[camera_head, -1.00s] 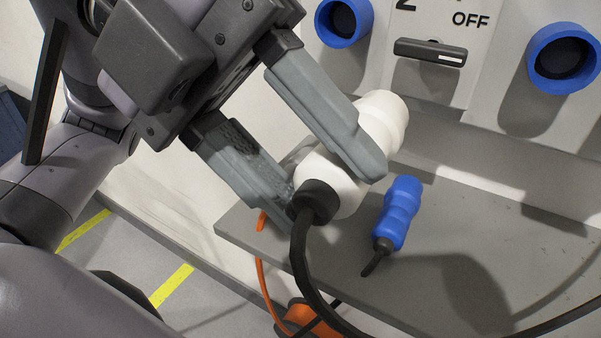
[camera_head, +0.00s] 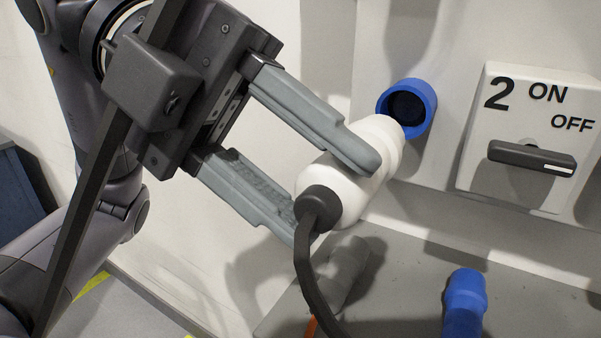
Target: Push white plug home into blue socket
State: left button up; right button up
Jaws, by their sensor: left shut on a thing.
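The white plug (camera_head: 345,185) is held between the two grey fingers of my left gripper (camera_head: 335,195), which is shut on it. A black cable leaves the plug's near end and hangs down. The plug's far end points up and right at the blue socket (camera_head: 407,106) on the wall panel. The plug's tip overlaps the socket's lower left rim in the picture, but the dark opening shows and the plug is outside it. I cannot tell how large the gap is. My right gripper is not in view.
A switch box (camera_head: 530,135) marked 2, ON and OFF, with a dark handle (camera_head: 532,159), is right of the socket. A blue-handled object (camera_head: 463,300) is on the grey shelf (camera_head: 395,285) below. An orange cord shows at the bottom.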

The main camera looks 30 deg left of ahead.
aim_at(364, 119)
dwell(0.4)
pick_arm(q)
jog(key=shift+w+d+r+p, duration=0.1)
jog(key=shift+w+p, duration=0.3)
jog(key=shift+w, duration=2.5)
jog(key=shift+p, duration=0.4)
jog(key=shift+w, duration=0.45)
jog(key=shift+w+p, duration=0.9)
jog(key=shift+w, duration=0.75)
